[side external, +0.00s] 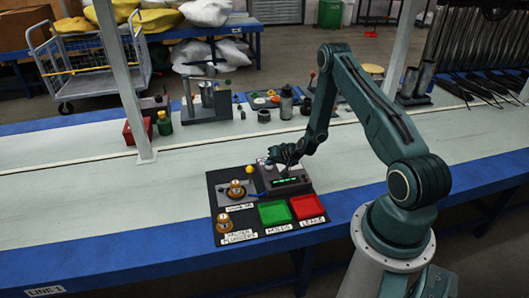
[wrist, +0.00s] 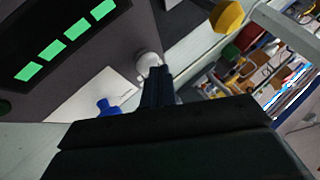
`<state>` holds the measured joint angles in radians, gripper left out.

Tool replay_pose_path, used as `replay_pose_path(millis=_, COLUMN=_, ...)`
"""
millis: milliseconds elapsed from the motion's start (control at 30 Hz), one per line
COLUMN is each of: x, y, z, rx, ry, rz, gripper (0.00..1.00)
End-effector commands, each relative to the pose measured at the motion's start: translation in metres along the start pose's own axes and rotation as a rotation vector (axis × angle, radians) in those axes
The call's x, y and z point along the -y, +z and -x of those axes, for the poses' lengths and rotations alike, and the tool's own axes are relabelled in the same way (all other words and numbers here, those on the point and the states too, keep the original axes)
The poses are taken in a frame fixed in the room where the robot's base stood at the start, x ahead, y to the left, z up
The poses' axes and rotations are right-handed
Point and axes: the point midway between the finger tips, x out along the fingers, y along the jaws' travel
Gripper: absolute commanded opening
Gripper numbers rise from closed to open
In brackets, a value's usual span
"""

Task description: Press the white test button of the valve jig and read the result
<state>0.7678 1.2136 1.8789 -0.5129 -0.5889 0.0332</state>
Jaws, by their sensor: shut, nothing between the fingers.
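The valve jig (side external: 292,187) is a dark grey box on a black board, with a lit display (wrist: 66,44) of several green bars. In the side view my gripper (side external: 277,160) is low over the jig's back edge. A blue part (wrist: 108,107) and a yellow part (wrist: 228,15) are near the button.
A green tray (side external: 274,213) labelled HOLDS and a red tray (side external: 307,207) labelled LEAKS lie in front of the jig. Brass-coloured pieces (side external: 236,188) stand at the board's left. Bottles and tools stand behind. The bench to the left is clear.

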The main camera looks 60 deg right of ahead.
Motion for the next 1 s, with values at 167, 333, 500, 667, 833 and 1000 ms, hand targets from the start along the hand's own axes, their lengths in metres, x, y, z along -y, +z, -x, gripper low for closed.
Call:
replay_pose_path(millis=167, x=-0.0002, y=0.0005, z=-0.0002, rx=0.001, ry=0.000, rz=0.000, gripper=0.00)
replay_pose_path(millis=333, x=-0.0004, y=0.0008, z=-0.0004, rx=0.001, ry=0.000, rz=0.000, gripper=0.00)
replay_pose_path(millis=500, x=-0.0011, y=0.0016, z=-0.0013, rx=0.002, ry=0.001, rz=0.000, gripper=0.00)
replay_pose_path(millis=667, x=-0.0011, y=0.0017, z=-0.0013, rx=0.002, ry=0.001, rz=0.000, gripper=0.00)
replay_pose_path(millis=833, x=0.0007, y=-0.0003, z=0.0010, rx=0.002, ry=0.000, rz=0.000, gripper=0.00)
replay_pose_path(millis=1000, x=0.0034, y=-0.0028, z=0.0047, rx=0.002, ry=0.000, rz=0.000, gripper=0.00)
